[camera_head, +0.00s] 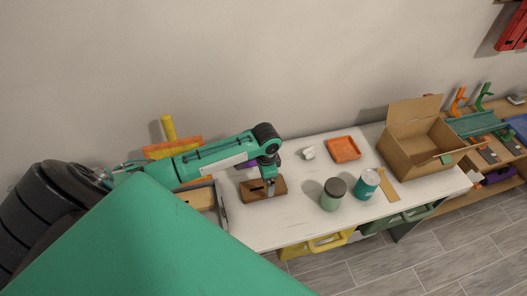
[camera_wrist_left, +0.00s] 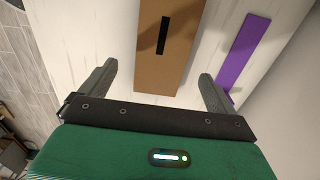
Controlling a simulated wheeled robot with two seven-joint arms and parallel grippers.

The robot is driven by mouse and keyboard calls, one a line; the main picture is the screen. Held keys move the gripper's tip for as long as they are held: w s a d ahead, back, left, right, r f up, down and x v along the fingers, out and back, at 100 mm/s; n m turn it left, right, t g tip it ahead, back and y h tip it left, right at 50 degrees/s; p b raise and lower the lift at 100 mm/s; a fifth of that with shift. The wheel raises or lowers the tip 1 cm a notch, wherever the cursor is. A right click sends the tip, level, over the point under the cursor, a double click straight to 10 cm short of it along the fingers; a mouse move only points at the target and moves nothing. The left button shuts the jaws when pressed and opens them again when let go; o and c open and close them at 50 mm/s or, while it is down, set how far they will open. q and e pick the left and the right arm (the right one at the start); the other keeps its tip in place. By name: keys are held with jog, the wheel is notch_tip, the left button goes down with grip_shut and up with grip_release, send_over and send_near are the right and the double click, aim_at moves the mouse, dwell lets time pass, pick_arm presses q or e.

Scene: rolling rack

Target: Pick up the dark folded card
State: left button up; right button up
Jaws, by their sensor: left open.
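A narrow black strip (camera_wrist_left: 163,36) shows on the top of a brown wooden block (camera_wrist_left: 150,62). I cannot tell whether it is the dark folded card or a slot. In the head view the block (camera_head: 281,185) lies on the white tabletop, with a small dark mark (camera_head: 256,189) on it. No other folded card can be made out. My left gripper (camera_wrist_left: 160,82) is open and empty between its fingers, above the block. The block spans part of the gap between the fingers, and the strip lies ahead of the fingertips. My right gripper is not in view.
A purple strip (camera_wrist_left: 248,45) lies beside the block. On the white table (camera_head: 300,225) are a green jar (camera_head: 331,198), a teal can (camera_head: 366,186), an orange tray (camera_head: 343,149), a small white object (camera_head: 308,153) and an open cardboard box (camera_head: 408,158). The table's middle is clear.

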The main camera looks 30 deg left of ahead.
aim_at(263, 186)
pick_arm(q)
jog(key=f, duration=0.2)
jog(key=f+p, duration=0.1)
jog(key=shift+s+a+f, duration=0.25)
jog(key=shift+a+f, duration=0.1)
jog(key=shift+f, duration=0.5)
jog(key=c, duration=1)
jog(key=shift+c, duration=0.5)
jog(key=shift+r, duration=0.1)
